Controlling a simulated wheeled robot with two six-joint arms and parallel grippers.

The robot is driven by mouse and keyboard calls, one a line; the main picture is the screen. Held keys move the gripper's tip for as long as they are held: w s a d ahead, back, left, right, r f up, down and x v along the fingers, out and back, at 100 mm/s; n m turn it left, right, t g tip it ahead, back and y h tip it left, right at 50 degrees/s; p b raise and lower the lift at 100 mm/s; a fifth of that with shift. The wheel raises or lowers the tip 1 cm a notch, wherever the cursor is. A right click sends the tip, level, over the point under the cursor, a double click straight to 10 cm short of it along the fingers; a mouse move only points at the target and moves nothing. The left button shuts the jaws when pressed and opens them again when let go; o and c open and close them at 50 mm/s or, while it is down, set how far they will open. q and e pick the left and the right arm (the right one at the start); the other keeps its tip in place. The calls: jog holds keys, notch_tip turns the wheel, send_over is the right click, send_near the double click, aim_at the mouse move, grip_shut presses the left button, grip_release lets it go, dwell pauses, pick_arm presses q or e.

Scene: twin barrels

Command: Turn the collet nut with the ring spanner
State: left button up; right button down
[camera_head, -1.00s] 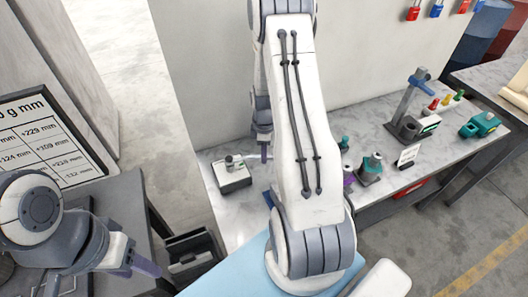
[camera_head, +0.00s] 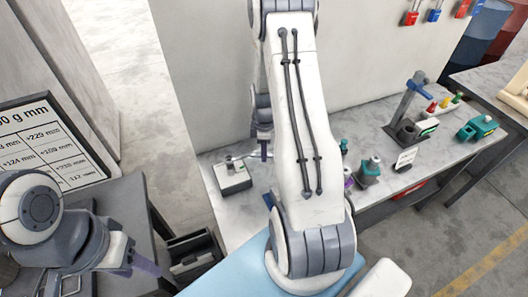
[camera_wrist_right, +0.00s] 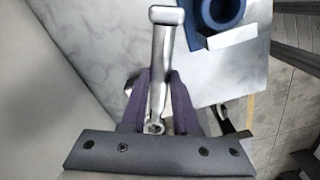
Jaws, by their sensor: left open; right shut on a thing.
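My right gripper (camera_head: 264,152) is at the back of the marble-topped bench, partly hidden by my arm. It is shut on the ring spanner (camera_wrist_right: 163,60), a bright metal bar between the purple fingers in the right wrist view. In the head view, the spanner (camera_head: 248,156) is a thin bar reaching left to a small grey-white block (camera_head: 234,180). A small dark round part (camera_head: 229,161), perhaps the collet nut, sits on top of the block. I cannot tell whether the spanner is around it or above it. My left gripper (camera_head: 146,266) is open and empty over the dark left bench.
A blue part with a round opening (camera_wrist_right: 217,12) lies on the bench near the spanner. A wall rises behind the bench.

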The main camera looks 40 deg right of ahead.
jog(key=shift+r+p, duration=1.65)
jog(key=shift+r, duration=0.6)
